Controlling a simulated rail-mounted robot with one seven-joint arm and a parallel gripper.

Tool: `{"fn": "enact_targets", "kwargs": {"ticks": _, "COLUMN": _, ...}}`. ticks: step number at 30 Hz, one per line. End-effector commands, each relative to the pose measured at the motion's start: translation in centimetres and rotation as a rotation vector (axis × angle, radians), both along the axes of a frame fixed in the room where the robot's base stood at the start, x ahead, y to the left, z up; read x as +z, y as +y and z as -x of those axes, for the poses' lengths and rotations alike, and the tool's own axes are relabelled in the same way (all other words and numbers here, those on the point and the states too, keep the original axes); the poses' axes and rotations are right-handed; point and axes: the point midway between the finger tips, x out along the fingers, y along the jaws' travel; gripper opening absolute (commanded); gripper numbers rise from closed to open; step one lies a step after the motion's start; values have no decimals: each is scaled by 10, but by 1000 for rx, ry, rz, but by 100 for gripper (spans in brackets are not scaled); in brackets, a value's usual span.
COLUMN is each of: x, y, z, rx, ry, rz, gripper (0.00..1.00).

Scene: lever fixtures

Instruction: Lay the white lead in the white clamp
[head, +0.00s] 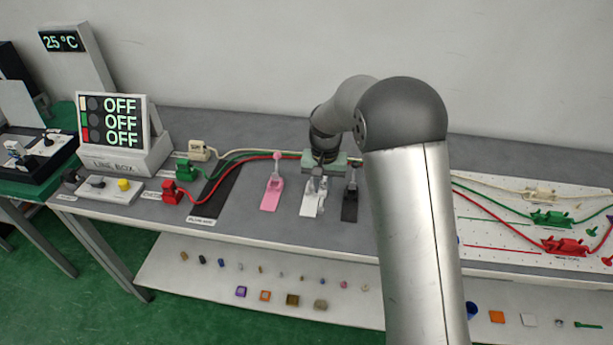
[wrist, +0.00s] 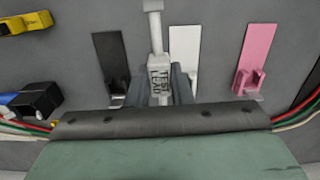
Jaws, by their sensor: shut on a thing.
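My gripper (head: 320,175) is low over the bench, and in the wrist view its fingers (wrist: 160,88) are shut on the white lead (wrist: 159,78). The lead has a pale body with dark lettering and a grey shaft pointing to the top of that view. In the head view the lead (head: 321,193) shows below the fingers. The white clamp's plate (wrist: 185,50) lies just right of the lead in the wrist view; the plate (head: 308,207) also shows in the head view. My fingers hide most of the clamp body, so I cannot tell whether the lead touches it.
A pink clamp (head: 271,194) and a black clamp (head: 350,205) stand on either side. Red, green and white cables (head: 240,158) run along the bench behind. The line box (head: 128,155) is at left; a white board (head: 520,225) with red and green fixtures is at right.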

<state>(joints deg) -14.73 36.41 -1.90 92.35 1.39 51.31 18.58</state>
Motion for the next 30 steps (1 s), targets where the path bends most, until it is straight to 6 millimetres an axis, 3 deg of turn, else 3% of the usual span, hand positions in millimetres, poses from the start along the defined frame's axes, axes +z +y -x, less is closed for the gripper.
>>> {"fn": "enact_targets", "kwargs": {"ticks": 3, "x": 2, "y": 29, "z": -4, "rx": -13, "ry": 0, "rz": 0, "gripper": 0}}
{"fn": "enact_targets", "kwargs": {"ticks": 6, "x": 2, "y": 39, "z": -4, "rx": -21, "ry": 0, "rz": -1, "gripper": 0}}
{"fn": "enact_targets", "kwargs": {"ticks": 19, "x": -1, "y": 41, "z": -4, "rx": -23, "ry": 0, "rz": -1, "gripper": 0}}
{"fn": "enact_targets", "kwargs": {"ticks": 30, "x": -25, "y": 40, "z": -3, "rx": -23, "ry": 1, "rz": 0, "gripper": 0}}
